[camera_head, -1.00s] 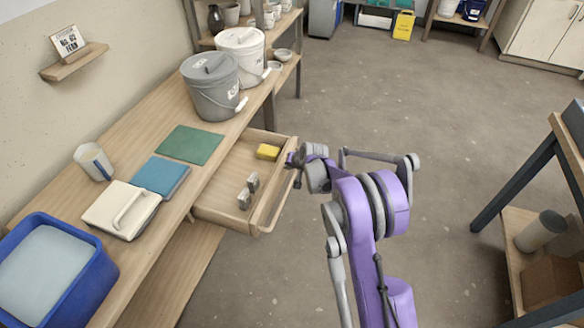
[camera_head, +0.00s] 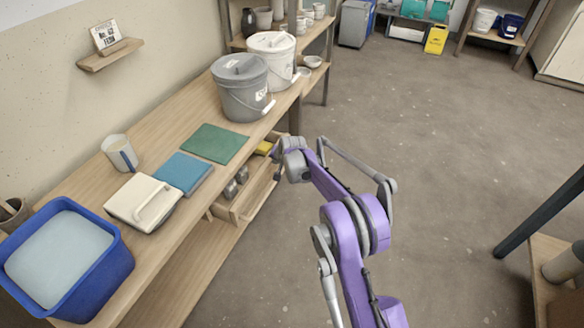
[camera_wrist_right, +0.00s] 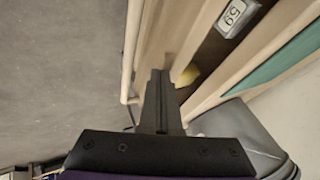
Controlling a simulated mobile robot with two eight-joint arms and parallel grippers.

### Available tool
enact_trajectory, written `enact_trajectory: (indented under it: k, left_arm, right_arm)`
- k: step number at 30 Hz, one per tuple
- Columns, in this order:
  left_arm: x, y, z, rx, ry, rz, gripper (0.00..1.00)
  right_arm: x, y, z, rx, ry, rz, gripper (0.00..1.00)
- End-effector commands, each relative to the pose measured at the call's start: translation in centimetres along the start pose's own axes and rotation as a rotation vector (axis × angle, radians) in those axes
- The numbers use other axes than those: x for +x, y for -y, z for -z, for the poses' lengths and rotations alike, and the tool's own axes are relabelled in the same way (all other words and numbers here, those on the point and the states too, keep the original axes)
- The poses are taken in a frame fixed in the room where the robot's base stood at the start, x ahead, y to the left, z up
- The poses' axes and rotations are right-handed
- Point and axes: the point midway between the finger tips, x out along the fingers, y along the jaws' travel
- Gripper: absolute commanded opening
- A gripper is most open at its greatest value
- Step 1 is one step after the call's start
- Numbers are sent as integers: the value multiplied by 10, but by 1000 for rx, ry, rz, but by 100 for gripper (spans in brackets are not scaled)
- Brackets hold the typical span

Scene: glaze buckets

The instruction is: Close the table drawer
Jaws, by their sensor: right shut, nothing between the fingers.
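The table drawer (camera_head: 260,194) is partly open, sticking out a short way from under the wooden worktable (camera_head: 150,255). Inside it lie a yellow sponge (camera_head: 264,148) and small grey metal pieces (camera_head: 231,189), partly covered by the table's edge. My right gripper (camera_head: 277,155) is at the far end of the drawer front. In the right wrist view its fingers (camera_wrist_right: 160,78) are shut with nothing between them, over the drawer's front edge; contact is hard to tell. The sponge also shows there (camera_wrist_right: 188,75). My left gripper is not in view.
On the tabletop are a grey bucket (camera_head: 243,95), a white bucket (camera_head: 272,62), a green mat (camera_head: 215,143), a blue pad (camera_head: 183,173), a white lidded box (camera_head: 140,205), a cup (camera_head: 119,152) and a blue tub (camera_head: 115,268).

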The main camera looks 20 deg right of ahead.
Motion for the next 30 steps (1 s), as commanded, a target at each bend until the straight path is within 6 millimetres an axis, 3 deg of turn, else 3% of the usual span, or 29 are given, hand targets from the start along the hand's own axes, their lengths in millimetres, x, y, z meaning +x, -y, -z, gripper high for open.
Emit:
enact_trajectory:
  k: [6,12,30]
  left_arm:
    - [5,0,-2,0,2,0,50]
    - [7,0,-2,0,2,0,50]
    - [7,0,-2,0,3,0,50]
  right_arm:
    - [18,33,-1,-1,1,1,0]
    - [25,47,0,0,0,0,0]
    - [26,49,1,1,0,0,0]
